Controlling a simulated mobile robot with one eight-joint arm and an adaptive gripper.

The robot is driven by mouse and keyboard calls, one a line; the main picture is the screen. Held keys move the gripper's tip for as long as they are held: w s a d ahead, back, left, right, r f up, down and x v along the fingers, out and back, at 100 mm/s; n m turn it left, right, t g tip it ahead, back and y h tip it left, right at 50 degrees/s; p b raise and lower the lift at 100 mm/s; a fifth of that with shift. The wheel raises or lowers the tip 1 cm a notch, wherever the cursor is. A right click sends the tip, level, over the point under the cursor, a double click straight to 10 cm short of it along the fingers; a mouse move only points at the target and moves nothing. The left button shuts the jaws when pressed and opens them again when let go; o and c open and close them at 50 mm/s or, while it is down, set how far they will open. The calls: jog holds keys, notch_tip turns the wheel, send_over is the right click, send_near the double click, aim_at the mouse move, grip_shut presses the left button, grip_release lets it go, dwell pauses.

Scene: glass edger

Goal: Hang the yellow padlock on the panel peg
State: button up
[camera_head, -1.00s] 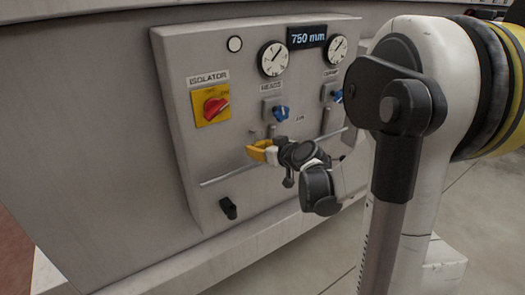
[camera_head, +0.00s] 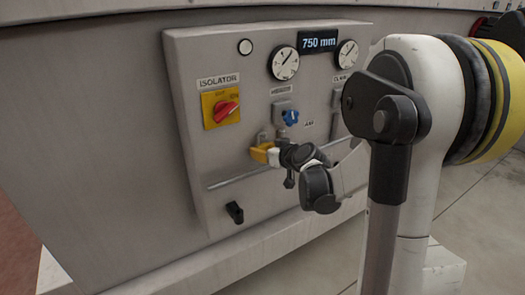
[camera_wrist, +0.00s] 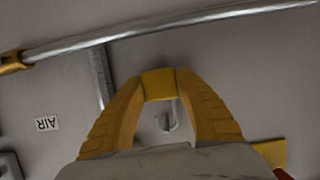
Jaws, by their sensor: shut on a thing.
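My gripper (camera_head: 264,153) is in front of the panel, below the blue knob. It is shut on the yellow padlock (camera_wrist: 158,84), whose yellow body shows between the two yellow fingertips in the wrist view. In the head view, padlock and yellow fingers blend together. A small grey loop, probably the shackle (camera_head: 262,137), rises above the yellow tips against the panel (camera_head: 190,150). A small grey part shows between the fingers in the wrist view; I cannot tell whether it is peg or shackle. Whether the shackle is around the peg cannot be told.
The red and yellow isolator switch (camera_head: 222,108) is up-left of my gripper. The blue knob (camera_head: 290,117) is close above it. A metal rail (camera_wrist: 170,30) runs across the panel below my gripper. A black handle (camera_head: 235,212) sticks out lower left.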

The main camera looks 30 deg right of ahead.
jog(key=o, duration=1.3)
jog(key=shift+c, duration=0.2)
jog(key=v, duration=1.2)
jog(key=s+a+f+g+y+b, duration=0.1)
jog(key=s+a+f+g+b, duration=0.15)
jog(key=a, duration=0.45)
jog(key=s+a+f+g+b, duration=0.1)
jog(key=s+a+f, duration=0.15)
jog(key=a, duration=0.35)
jog(key=s+a+f+g+b, duration=0.1)
jog(key=s+a+f, duration=0.1)
jog(key=s, duration=0.4)
jog(key=s+a+f+g+h+b, duration=0.1)
jog(key=s+a+f+g, duration=0.1)
jog(key=s, duration=0.5)
jog(key=shift+s+a+f, duration=0.25)
jog(key=shift+a+f, duration=0.15)
jog(key=shift+a, duration=0.3)
